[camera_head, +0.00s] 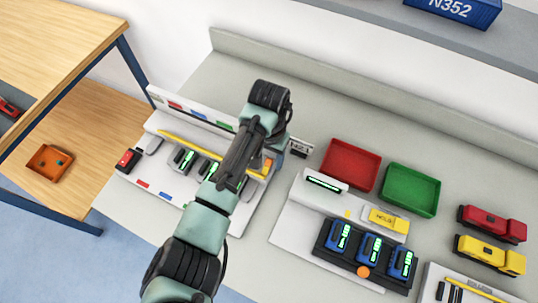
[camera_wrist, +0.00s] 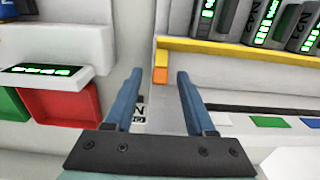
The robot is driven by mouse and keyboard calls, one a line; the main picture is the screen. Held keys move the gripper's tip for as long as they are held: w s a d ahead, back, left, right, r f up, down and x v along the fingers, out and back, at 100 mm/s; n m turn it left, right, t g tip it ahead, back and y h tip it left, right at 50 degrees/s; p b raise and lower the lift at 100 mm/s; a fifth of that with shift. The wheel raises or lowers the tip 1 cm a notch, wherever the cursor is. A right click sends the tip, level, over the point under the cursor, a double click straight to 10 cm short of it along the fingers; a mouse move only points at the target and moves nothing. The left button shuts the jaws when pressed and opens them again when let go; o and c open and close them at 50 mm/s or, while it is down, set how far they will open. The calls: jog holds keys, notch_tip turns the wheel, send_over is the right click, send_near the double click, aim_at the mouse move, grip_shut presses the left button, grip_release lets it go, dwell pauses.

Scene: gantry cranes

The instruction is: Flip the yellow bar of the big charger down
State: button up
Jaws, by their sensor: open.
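The big charger (camera_head: 148,178) is the white station at the left in the head view. Its long yellow bar (camera_head: 190,143) runs along the back of the slots, partly hidden behind my arm. In the wrist view the yellow bar (camera_wrist: 240,48) runs beside several dark batteries (camera_wrist: 275,22) with green displays, and ends in an orange tip (camera_wrist: 160,76). My gripper (camera_wrist: 158,73) is open and empty, its fingertips either side of the orange tip in the picture. I cannot tell whether they touch it. My arm hides the fingers in the head view.
A red tray (camera_head: 350,163) and a green tray (camera_head: 410,190) stand right of the charger. A second white station (camera_head: 290,235) with blue batteries (camera_head: 370,248) is nearer. Red and yellow toy trucks (camera_head: 490,255) stand at the right. A wall lines the bench's back.

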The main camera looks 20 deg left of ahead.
grip_shut()
jog(key=shift+s+r+p, duration=0.1)
jog(key=shift+r+p, duration=0.1)
jog(key=shift+p, duration=0.15)
jog(key=shift+s+r+t+p, duration=0.25)
jog(key=shift+s+t+p, duration=0.1)
jog(key=shift+t+p, duration=0.55)
jog(key=s+t, duration=0.1)
jog(key=t, duration=0.2)
jog(key=shift+s+p, duration=0.15)
jog(key=shift+p, duration=0.2)
jog(key=t+b, duration=0.1)
jog(key=s+t+b, duration=0.1)
jog(key=b, duration=0.1)
jog(key=t+b, duration=0.1)
jog(key=t, duration=0.1)
jog(key=shift+s+a+f, duration=0.1)
jog(key=shift+s+f, duration=0.15)
jog(key=shift+s, duration=0.1)
jog(key=b, duration=0.1)
jog(key=t+b, duration=0.1)
jog(key=b, duration=0.1)
jog(key=shift+s+t, duration=0.3)
jog(key=shift+s+r+t+b, duration=0.15)
jog(key=shift+r+t+b, duration=0.1)
jog(key=shift+t+b, duration=0.2)
jog(key=shift+a, duration=0.1)
jog(key=shift+r, duration=0.1)
